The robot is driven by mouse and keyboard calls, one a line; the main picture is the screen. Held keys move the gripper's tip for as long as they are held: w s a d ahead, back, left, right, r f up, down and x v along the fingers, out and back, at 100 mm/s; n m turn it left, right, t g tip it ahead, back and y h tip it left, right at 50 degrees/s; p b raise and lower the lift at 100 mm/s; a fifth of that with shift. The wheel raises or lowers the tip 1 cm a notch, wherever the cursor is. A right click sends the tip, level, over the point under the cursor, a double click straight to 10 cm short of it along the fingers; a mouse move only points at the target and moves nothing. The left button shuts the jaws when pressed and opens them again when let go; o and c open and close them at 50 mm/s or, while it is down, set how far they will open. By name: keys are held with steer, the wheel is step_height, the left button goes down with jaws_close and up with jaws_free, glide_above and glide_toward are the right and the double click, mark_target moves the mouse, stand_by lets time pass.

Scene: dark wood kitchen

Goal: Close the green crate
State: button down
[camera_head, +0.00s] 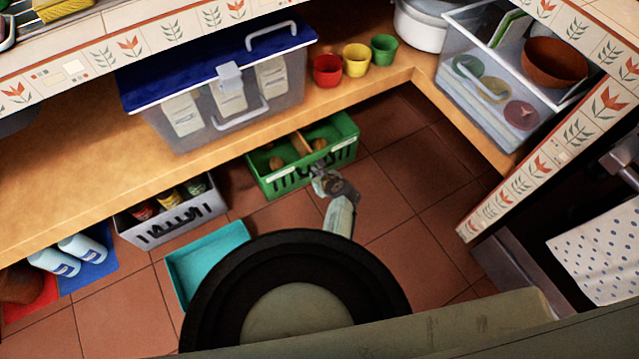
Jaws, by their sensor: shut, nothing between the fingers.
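The green crate (345,150) stands on the tiled floor, partly under the wooden shelf. It looks like an open-topped box with a divider, and a few brown round things lie inside. Dark markings show on its front wall. My gripper (317,171) is at the front wall of the crate, near its middle, and covers part of the markings. Its fingers are small here, shut and empty. I cannot tell whether they touch the crate.
A grey crate (172,229) with jars and a teal tray (207,259) sit left on the floor. Above, the shelf (75,190) holds a blue-lidded box (215,90) and red, yellow and green cups (355,60). Floor right of the green crate is clear.

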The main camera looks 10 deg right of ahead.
mark_target(304, 164)
steer(key=shift+w+a+f+b, duration=0.1)
steer(key=shift+w+a+b, duration=0.15)
steer(key=shift+w, duration=0.45)
steer(key=shift+w+a+b, duration=0.25)
steer(key=shift+w+a, duration=0.05)
steer(key=shift+w, duration=0.35)
steer(key=shift+w+a+f+b, duration=0.1)
steer(key=shift+w+a+b, duration=0.15)
steer(key=shift+w, duration=0.45)
steer(key=w, duration=0.1)
steer(key=w+a, duration=0.1)
steer(key=w, duration=0.3)
steer(key=shift+a+r+b, duration=0.15)
steer(key=shift+a+b, duration=0.2)
steer(key=shift+a, duration=0.05)
